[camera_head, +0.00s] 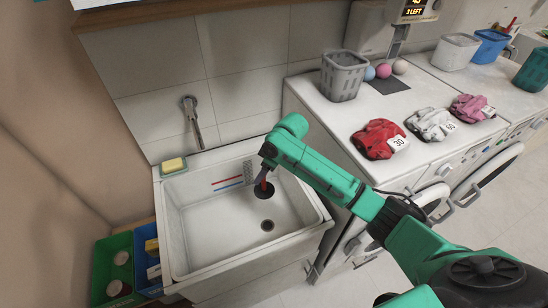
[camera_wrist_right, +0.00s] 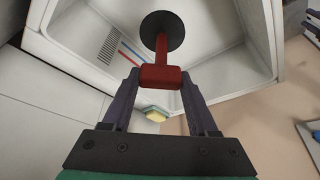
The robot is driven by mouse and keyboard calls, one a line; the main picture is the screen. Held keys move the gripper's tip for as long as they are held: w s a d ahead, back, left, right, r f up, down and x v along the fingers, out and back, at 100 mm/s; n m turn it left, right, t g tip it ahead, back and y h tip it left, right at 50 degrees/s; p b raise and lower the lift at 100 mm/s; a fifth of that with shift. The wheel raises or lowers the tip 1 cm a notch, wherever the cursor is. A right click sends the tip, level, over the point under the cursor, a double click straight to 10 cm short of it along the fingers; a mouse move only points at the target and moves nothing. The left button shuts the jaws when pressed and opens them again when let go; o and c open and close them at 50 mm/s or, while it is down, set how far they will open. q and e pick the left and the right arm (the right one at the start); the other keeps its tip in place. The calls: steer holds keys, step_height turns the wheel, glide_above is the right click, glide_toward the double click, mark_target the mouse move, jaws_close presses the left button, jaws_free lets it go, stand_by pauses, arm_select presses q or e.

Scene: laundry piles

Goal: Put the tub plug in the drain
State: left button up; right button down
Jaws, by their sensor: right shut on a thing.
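The tub plug (camera_head: 265,192) has a black disc and a red handle. My right gripper (camera_head: 264,175) is shut on the handle and holds the plug over the white tub (camera_head: 180,240). In the right wrist view the red handle (camera_wrist_right: 160,76) sits between the fingertips, with the black disc (camera_wrist_right: 162,31) beyond it. The drain (camera_head: 267,225) is a small dark round hole in the tub floor. In the head view it lies below the plug in the picture, apart from it and uncovered. The drain cannot be made out in the wrist view. My left gripper is not in view.
A faucet (camera_head: 192,115) is on the wall behind the tub. A yellow-green sponge (camera_head: 173,165) lies on its back left corner. Green (camera_head: 100,270) and blue bins stand at left. Machines at right carry a grey basket (camera_head: 343,75) and folded clothes (camera_head: 378,138).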

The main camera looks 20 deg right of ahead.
mark_target(266, 188)
steer(key=shift+s+d+f, duration=0.5)
steer(key=shift+s+f, duration=0.3)
steer(key=shift+s, duration=0.05)
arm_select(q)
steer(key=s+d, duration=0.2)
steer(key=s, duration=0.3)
arm_select(e)
steer(key=shift+f, duration=0.7)
steer(key=b+x, duration=0.2)
steer(key=x, duration=0.1)
steer(key=d+b+x, duration=0.1)
steer(key=b+x, duration=0.1)
steer(key=x, duration=0.1)
steer(key=shift+f, duration=0.35)
arm_select(q)
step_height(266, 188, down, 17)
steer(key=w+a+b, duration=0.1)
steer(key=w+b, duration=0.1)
steer(key=b, duration=1.1)
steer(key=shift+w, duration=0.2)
arm_select(e)
step_height(266, 188, down, 16)
steer(key=shift+s+d, duration=0.15)
steer(key=shift+s, duration=0.05)
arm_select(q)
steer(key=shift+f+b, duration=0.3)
arm_select(e)
steer(key=shift+f, duration=0.45)
